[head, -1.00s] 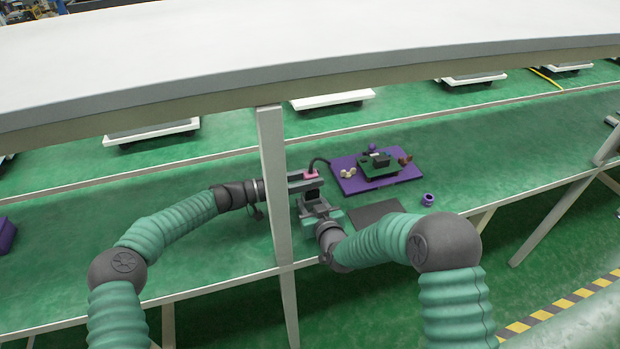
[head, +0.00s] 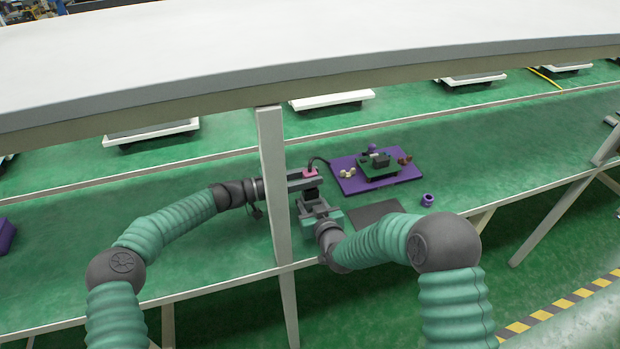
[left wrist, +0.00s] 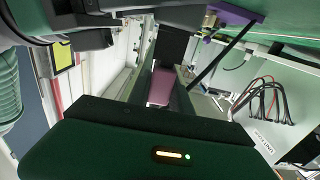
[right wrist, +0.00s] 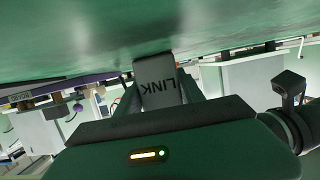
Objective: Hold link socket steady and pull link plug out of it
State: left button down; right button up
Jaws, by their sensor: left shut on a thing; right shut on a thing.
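A pink plug (head: 310,173) with a black cable sits between the fingers of my left gripper (head: 314,181), which is shut on it. It also shows as a mauve block between the fingers in the left wrist view (left wrist: 161,87). Just below it in the head view is a dark block, the link socket (head: 311,194). My right gripper (head: 314,207) is shut on this socket. In the right wrist view the socket (right wrist: 157,82) is grey and marked LINK. The plug and socket look in line and close together; I cannot tell how deeply they are joined.
A purple board (head: 350,183) right of the grippers carries a green and dark device (head: 378,165) and small parts. A dark mat (head: 376,212) and a purple ring (head: 427,200) lie nearby. A pale post (head: 273,190) stands in front of my left arm. Green bench is clear at left.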

aim_at(310, 167)
pick_arm(q)
jog(key=shift+r, duration=0.15)
jog(key=shift+r, duration=2.45)
pick_arm(e)
jog(key=o, duration=1.5)
